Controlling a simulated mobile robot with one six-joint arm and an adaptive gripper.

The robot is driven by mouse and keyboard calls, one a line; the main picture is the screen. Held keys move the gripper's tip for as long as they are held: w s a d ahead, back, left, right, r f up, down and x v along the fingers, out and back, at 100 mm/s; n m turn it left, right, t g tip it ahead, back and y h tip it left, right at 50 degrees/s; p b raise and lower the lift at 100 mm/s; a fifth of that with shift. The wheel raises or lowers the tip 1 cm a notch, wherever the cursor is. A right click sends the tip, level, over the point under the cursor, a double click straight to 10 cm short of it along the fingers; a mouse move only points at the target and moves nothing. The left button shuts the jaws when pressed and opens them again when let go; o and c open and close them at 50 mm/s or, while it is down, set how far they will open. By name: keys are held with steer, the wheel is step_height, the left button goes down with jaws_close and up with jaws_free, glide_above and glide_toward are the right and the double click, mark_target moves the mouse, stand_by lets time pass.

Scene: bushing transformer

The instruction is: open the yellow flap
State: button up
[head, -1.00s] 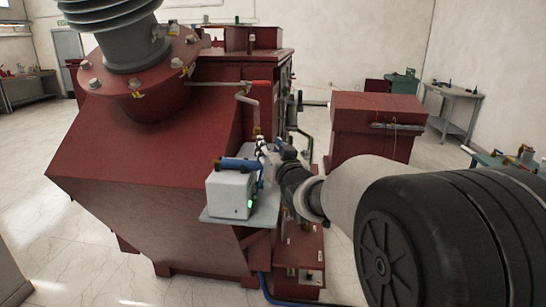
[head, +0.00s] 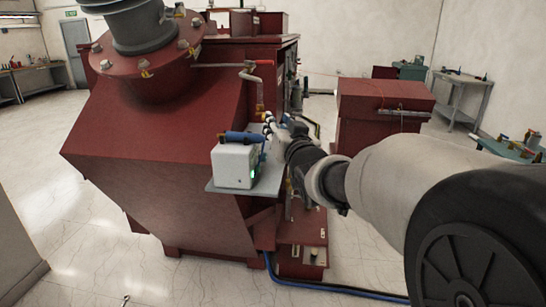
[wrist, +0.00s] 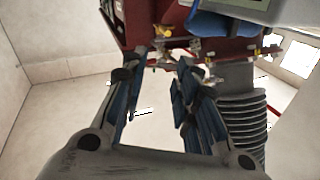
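I cannot clearly make out a yellow flap. In the wrist view a small yellow part (wrist: 164,31) sits among fittings at the top middle, on the red transformer (wrist: 140,15), beyond my fingertips. My gripper (wrist: 158,62) shows from behind in the wrist view, its two dark-blue fingers apart with nothing between them. In the head view my gripper (head: 277,127) is small and partly hidden by my arm, near a light vertical pipe on the side of the transformer (head: 140,150). A brass-coloured valve fitting (head: 247,70) is above it.
A white box (head: 234,165) with a blue cylinder (head: 244,136) stands on a grey shelf (head: 262,182) just left of my gripper. A grey ribbed bushing (head: 132,25) rises from the transformer. A red cabinet (head: 380,115) stands to the right. Blue hoses (head: 340,290) lie on the floor.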

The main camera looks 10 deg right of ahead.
steer(key=s+a+b, duration=0.1)
steer(key=s+a, duration=0.2)
steer(key=s, duration=1.2)
steer(key=shift+s, duration=0.2)
stand_by(0.6)
stand_by(0.4)
steer(key=s+d+f+g, duration=0.2)
steer(key=s+f+g, duration=0.5)
steer(key=s+f, duration=0.4)
steer(key=s+d+f+n+g+h, duration=0.1)
steer(key=s+d+f+g, duration=0.1)
steer(key=s+f+g, duration=0.4)
steer(key=s+f, duration=0.4)
steer(key=s, duration=0.5)
steer(key=shift+s+d+f+g+h, duration=0.15)
steer(key=shift+f+g+h, duration=0.15)
steer(key=shift+f+g, duration=0.1)
